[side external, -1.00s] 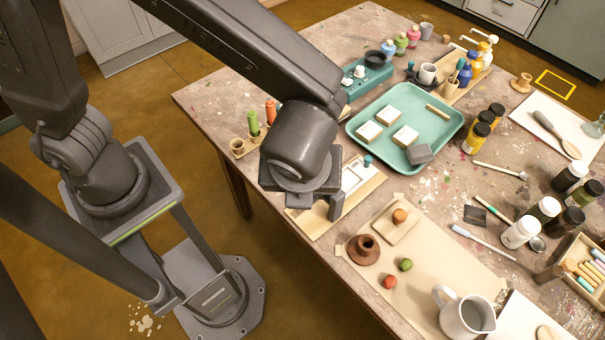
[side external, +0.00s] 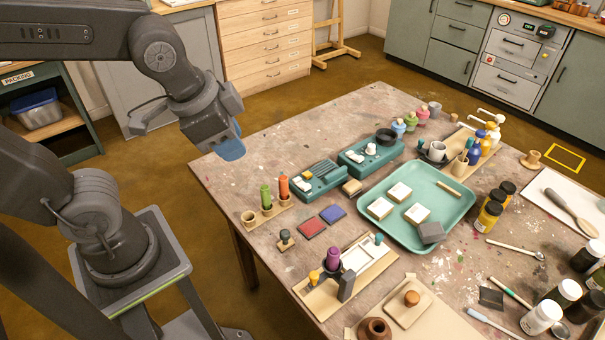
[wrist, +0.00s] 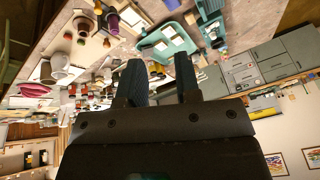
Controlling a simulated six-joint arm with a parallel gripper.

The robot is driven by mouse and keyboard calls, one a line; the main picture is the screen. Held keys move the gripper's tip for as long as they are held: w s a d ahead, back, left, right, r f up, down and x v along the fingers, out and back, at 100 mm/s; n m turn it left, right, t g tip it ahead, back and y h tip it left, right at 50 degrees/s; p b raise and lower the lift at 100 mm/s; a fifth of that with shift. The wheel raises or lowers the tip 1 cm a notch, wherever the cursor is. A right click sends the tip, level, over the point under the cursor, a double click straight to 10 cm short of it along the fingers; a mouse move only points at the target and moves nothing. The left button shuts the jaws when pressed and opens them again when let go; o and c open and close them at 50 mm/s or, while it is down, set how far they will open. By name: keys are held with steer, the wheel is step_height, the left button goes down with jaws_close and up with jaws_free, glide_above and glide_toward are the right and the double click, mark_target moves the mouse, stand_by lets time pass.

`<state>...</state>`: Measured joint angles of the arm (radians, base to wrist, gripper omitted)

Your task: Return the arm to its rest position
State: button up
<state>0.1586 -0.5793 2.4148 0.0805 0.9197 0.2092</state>
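My gripper (side external: 230,148) is raised in the air at the upper left of the side view, off the far left corner of the table and clear of everything on it. My arm is folded back above its base, with the forearm reaching in from the left edge. In the wrist view my gripper (wrist: 158,72) shows two dark fingers standing apart, with nothing between them. That view is turned over, with the table at the top and the room's cabinets at the right.
The worktable (side external: 240,140) fills the middle. A teal tray (side external: 462,197) with white blocks, a wooden board (side external: 375,270), several bottles and jars stand on it. Grey cabinets (side external: 440,60) and a drawer unit (side external: 262,40) stand behind. A packing shelf (side external: 75,90) stands at left.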

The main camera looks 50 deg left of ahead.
steer(key=n, duration=0.1)
steer(key=s+a+n, duration=0.1)
steer(key=n, duration=0.1)
steer(key=a+n+t, duration=0.1)
steer(key=shift+s+a+r+n, duration=0.25)
steer(key=shift+s+r+n, duration=0.05)
steer(key=shift+s+r, duration=0.1)
